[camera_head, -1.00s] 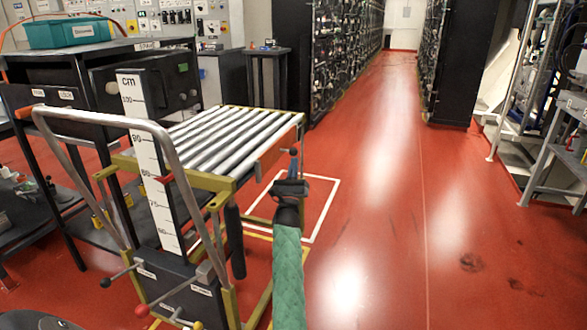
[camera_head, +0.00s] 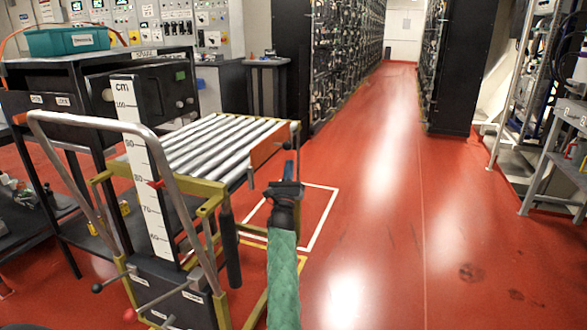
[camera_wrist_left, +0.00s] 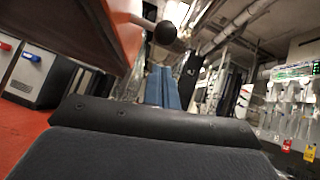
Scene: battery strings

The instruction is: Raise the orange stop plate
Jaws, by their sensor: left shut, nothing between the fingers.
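The orange stop plate (camera_head: 268,143) stands at the near right end of the roller deck (camera_head: 205,145), with its face showing above the deck's edge. In the left wrist view the orange plate (camera_wrist_left: 75,28) fills the top left, and a black ball knob (camera_wrist_left: 166,32) on a short rod sticks out beside it. My left gripper (camera_head: 289,168), on the green-sleeved arm, is just below and right of the plate. Its blue fingers (camera_wrist_left: 161,86) are shut and empty, below the knob in that view. I cannot tell whether they touch it. My right gripper is out of view.
The roller deck belongs to a lift trolley with a grey push handle (camera_head: 90,118) and a white cm scale (camera_head: 147,185). A black bench (camera_head: 35,60) with a teal box (camera_head: 67,40) stands behind left. Red floor (camera_head: 385,220) is open to the right.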

